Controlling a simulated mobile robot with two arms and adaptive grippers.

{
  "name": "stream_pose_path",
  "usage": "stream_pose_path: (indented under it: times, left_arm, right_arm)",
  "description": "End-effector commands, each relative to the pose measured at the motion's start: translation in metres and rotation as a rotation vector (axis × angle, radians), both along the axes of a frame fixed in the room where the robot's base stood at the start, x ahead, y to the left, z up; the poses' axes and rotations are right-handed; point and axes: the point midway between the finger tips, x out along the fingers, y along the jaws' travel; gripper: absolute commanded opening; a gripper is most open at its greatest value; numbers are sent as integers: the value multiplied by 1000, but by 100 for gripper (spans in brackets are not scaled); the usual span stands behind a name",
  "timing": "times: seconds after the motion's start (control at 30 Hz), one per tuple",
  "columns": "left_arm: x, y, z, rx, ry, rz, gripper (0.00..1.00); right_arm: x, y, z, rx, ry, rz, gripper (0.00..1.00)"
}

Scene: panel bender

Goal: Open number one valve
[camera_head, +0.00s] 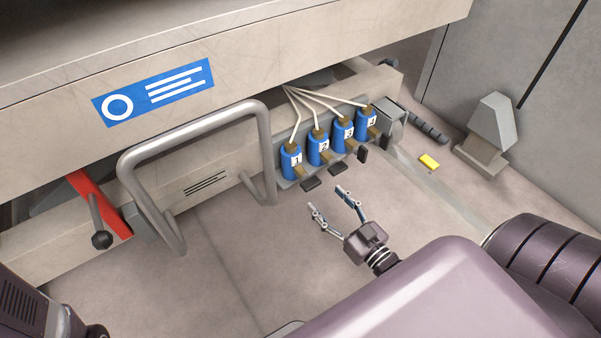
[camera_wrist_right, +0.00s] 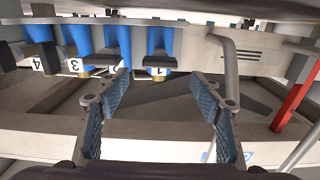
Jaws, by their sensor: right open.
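The number one valve (camera_head: 291,162) is a blue cylinder with a white label "1", leftmost in a row of similar valves under the machine's edge. A black handle (camera_head: 311,184) sits at its lower right on a brass fitting. In the right wrist view, which is upside down, the number one valve (camera_wrist_right: 159,52) is ahead, between the fingers. My right gripper (camera_head: 325,197) is open and empty, just in front of and below the valve row, apart from the handle. Its spread fingers also show in the right wrist view (camera_wrist_right: 160,76). My left gripper is not in view.
Valves two (camera_head: 318,147), three (camera_head: 343,133) and four (camera_head: 366,124) stand close on the right, with black handles. A grey tubular frame (camera_head: 268,150) stands just left of valve one. A red bar (camera_head: 97,203) is further left. The floor below is clear.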

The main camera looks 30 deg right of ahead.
Motion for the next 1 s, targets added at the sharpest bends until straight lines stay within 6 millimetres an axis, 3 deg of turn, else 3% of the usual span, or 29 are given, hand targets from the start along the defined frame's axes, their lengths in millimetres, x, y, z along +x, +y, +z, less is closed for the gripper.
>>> stream_pose_path:
  times: [0.13, 0.53, 0.93, 1.0]
  left_arm:
    - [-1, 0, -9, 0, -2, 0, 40]
    - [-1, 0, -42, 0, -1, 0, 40]
    - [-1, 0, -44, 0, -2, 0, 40]
    - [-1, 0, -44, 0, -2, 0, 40]
  right_arm:
    - [11, 0, -4, -1, 1, -1, 59]
    - [69, 5, -4, -1, 0, 0, 59]
    - [77, 6, -1, 0, 2, 0, 59]
    - [77, 6, -1, 0, 2, 0, 52]
